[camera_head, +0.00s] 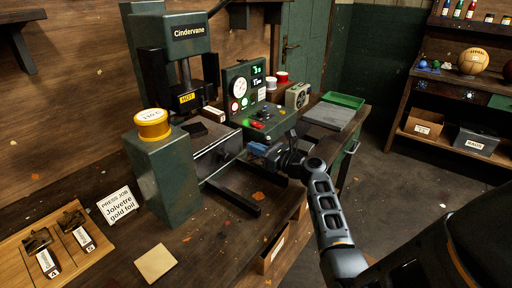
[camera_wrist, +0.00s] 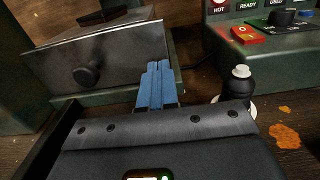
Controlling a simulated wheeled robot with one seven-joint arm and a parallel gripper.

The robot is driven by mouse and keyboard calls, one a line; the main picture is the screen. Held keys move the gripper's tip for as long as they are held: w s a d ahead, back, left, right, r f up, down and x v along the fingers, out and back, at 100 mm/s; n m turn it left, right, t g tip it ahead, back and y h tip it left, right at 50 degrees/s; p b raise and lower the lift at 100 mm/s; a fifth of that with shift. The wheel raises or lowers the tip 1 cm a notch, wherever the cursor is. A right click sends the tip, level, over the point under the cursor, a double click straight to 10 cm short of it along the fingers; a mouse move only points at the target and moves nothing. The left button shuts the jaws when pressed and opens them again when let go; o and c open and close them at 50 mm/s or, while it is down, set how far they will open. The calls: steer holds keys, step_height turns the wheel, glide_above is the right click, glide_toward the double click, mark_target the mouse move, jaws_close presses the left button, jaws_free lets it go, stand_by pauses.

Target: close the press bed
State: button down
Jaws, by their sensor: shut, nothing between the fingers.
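The green press marked Cindervane (camera_head: 190,42) stands on the bench. Its grey metal bed (camera_head: 222,133) lies below the press head, with bare dark rails (camera_head: 236,197) running out in front of it. In the wrist view the bed's front plate (camera_wrist: 125,60) shows a round dark knob (camera_wrist: 87,76) and a dark flat piece on top. My gripper (camera_head: 257,147) has its blue fingers together and empty. In the wrist view the fingertips (camera_wrist: 158,66) are in front of the plate's right part, right of the knob. I cannot tell whether they touch it.
A control panel (camera_head: 245,87) with a red switch (camera_wrist: 248,34) is right of the bed. A black bottle-like item with a white top (camera_wrist: 239,86) stands right of my fingers. A press job card (camera_head: 118,206) stands at left.

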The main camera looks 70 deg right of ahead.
steer(key=shift+v, duration=0.75)
steer(key=b+v, duration=0.1)
steer(key=v, duration=0.8)
steer(key=shift+s+a, duration=0.1)
steer(key=shift+s, duration=0.05)
